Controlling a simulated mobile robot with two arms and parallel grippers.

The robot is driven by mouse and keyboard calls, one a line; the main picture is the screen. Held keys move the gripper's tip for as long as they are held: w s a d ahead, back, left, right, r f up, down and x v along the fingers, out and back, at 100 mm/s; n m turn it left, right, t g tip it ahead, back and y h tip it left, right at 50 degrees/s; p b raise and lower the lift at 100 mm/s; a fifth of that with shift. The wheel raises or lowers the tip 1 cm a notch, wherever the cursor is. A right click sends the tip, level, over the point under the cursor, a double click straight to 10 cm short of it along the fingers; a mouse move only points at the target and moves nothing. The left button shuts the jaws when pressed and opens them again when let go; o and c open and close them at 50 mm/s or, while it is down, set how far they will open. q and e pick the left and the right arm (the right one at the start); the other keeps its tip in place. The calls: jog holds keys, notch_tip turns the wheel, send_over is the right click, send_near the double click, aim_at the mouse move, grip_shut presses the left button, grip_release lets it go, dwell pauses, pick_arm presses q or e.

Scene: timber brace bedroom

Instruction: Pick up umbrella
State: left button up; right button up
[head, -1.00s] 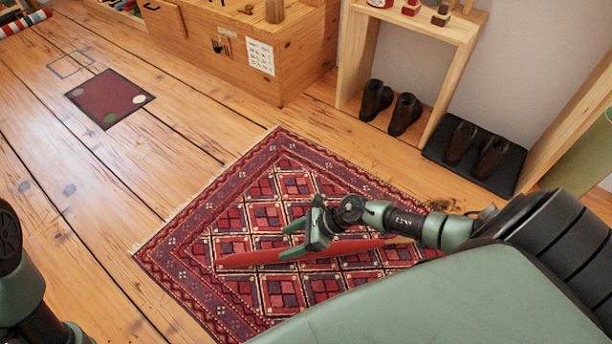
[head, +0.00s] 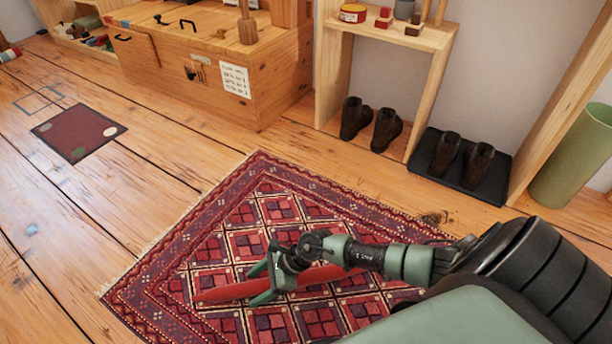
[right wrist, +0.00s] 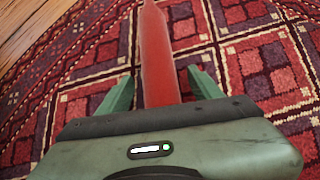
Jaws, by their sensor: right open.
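The closed red umbrella (head: 218,292) lies on the patterned rug. My right gripper (head: 257,285) is over its middle, with the green fingers open. In the right wrist view the red umbrella (right wrist: 156,50) runs between the two fingers of the right gripper (right wrist: 161,90), with a gap on each side. I cannot tell how far down the fingers reach beside it. Part of the umbrella is hidden behind my right gripper and arm. My left gripper is not in view.
The red rug (head: 165,285) lies on a plank floor. A wooden chest (head: 185,75) stands behind. A wooden shelf (head: 428,36) with brown boots (head: 386,130) is at the back right. More boots stand on a black mat (head: 500,178). A green bin (head: 585,160) is far right.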

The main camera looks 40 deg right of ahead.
grip_shut()
jog(key=shift+r, duration=0.1)
